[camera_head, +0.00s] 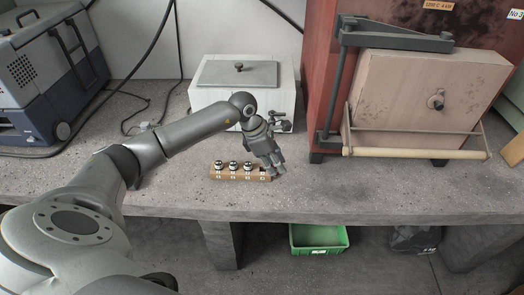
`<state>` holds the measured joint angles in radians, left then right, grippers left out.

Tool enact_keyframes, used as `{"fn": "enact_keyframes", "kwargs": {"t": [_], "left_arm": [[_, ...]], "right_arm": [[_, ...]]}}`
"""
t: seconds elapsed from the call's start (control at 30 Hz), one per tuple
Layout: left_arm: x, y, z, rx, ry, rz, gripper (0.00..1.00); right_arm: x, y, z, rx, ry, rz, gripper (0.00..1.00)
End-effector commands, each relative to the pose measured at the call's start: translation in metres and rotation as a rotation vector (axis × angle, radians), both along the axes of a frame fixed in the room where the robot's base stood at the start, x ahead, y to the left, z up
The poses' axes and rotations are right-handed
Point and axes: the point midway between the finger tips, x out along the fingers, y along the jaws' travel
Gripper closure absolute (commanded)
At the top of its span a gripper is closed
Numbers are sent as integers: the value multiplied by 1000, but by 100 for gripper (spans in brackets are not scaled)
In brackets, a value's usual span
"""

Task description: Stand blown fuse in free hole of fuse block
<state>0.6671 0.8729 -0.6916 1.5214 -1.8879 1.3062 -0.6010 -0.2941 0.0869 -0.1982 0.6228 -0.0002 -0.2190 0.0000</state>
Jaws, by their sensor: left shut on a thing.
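The fuse block (240,177) is a small wooden bar with white labels, lying near the bench's front edge. Several fuses with black-and-white tops, such as the middle one (233,166), stand upright in it from its left end. My left gripper (274,171) points down at the block's right end, with its fingers shut. The blown fuse is in its grip but hidden by the fingers; whether its lower end is in the hole there, I cannot tell. My right gripper is out of view.
A white box with a grey lid (238,76) stands behind the gripper. A red furnace with a beige door (400,95) and handle bar is at the right. A blue-grey case (45,75) is at the left. The bench (380,190) is clear in front of the furnace.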

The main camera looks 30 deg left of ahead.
Motion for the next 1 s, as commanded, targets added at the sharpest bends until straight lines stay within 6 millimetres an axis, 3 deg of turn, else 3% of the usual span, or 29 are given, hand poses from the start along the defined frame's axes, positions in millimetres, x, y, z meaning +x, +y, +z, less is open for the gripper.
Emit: {"fn": "enact_keyframes", "kwargs": {"t": [0.2,0.4,0.67,1.0], "left_arm": [[31,45,-8,0,-2,438,93],[44,71,-9,0,2,670,93],[47,77,-13,-1,3,728,93],[47,77,-40,-1,3,725,93]], "right_arm": [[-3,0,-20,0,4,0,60],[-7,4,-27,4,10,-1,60],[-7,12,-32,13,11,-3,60],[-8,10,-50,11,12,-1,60]]}}
